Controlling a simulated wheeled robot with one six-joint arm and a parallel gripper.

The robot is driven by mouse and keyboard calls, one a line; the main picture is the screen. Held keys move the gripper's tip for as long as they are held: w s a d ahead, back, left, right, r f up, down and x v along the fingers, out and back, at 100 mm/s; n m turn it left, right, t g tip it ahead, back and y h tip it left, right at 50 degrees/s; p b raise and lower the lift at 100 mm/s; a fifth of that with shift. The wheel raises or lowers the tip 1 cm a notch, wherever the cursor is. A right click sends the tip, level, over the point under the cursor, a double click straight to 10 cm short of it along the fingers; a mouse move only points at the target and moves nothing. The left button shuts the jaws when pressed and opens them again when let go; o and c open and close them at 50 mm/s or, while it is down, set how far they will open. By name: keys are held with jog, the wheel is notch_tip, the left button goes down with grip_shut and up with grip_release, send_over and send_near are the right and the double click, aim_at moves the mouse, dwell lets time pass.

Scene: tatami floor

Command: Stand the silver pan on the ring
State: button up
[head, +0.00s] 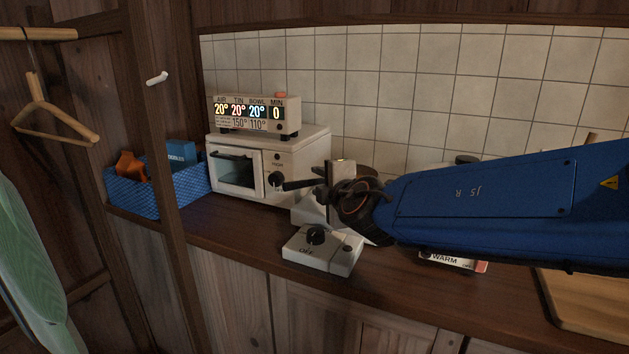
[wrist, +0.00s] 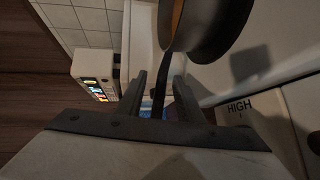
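The pan (wrist: 222,38), dark grey outside with an orange-brown inside, is at the top of the wrist view. In the head view it is mostly hidden behind my arm, with its black handle (head: 299,184) pointing left in front of the oven. My gripper (wrist: 161,78) has a finger on each side of the handle, with narrow gaps showing, so it looks open around it. My gripper (head: 335,180) is partly hidden in the head view. A pale unit with a knob marked OFF (head: 322,249) stands below it. The ring is hidden, and I cannot tell whether the pan touches it.
A small white oven (head: 236,171) with a lit display box (head: 253,115) on top stands at left. A blue basket (head: 135,196) is further left. A WARM-marked unit (head: 447,261) and a wooden board (head: 590,310) are at right. The front counter strip (head: 225,228) is clear.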

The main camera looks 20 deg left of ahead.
jog(key=v, duration=0.6)
jog(key=shift+s, duration=0.1)
dwell(0.4)
